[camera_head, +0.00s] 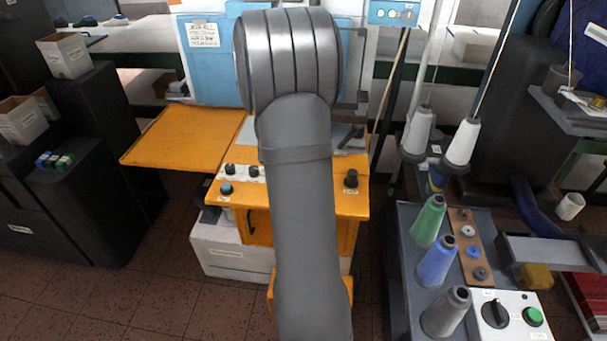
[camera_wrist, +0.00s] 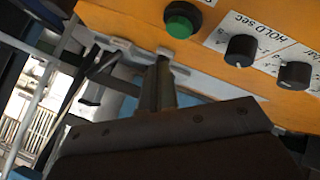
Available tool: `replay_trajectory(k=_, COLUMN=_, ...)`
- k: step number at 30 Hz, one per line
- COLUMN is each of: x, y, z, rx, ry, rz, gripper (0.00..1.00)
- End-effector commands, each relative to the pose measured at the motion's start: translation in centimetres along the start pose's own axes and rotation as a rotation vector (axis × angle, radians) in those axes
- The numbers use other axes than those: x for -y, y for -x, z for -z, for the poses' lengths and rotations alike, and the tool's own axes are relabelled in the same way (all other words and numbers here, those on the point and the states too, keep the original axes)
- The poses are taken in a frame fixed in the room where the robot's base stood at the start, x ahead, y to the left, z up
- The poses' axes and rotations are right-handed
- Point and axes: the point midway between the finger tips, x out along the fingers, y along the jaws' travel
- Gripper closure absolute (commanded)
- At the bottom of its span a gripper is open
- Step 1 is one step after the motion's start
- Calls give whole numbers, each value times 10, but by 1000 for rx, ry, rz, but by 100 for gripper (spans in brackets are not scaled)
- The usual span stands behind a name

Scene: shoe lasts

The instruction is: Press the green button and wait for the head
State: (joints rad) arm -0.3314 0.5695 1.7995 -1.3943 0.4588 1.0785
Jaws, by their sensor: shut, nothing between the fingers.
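The green button (camera_wrist: 182,20), round in a black collar, is on the orange panel at the top of the wrist view. My gripper (camera_wrist: 163,66) is shut and empty, its fingertips just below the button in the picture and apart from it. In the head view my grey arm covers the middle of the orange machine (camera_head: 185,135), hiding my gripper and this button. The machine's head cannot be made out behind my arm; part of its blue upper body (camera_head: 208,65) shows.
Black knobs (camera_wrist: 241,50), one marked HOLD sec, sit right of the button. Another green button (camera_head: 533,316) is on a white control box at the lower right, beside thread cones (camera_head: 436,262). Dark cabinets (camera_head: 100,130) stand at left; tiled floor lies between.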

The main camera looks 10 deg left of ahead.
Motion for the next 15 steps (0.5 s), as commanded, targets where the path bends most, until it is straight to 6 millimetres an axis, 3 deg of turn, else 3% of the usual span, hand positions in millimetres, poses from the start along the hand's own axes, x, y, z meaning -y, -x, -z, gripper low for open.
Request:
replay_trajectory(k=7, x=-12, y=16, z=12, rx=-1, ry=-1, rz=-1, gripper=100)
replay_trajectory(k=15, x=-14, y=19, z=14, rx=1, ry=0, rz=0, gripper=100)
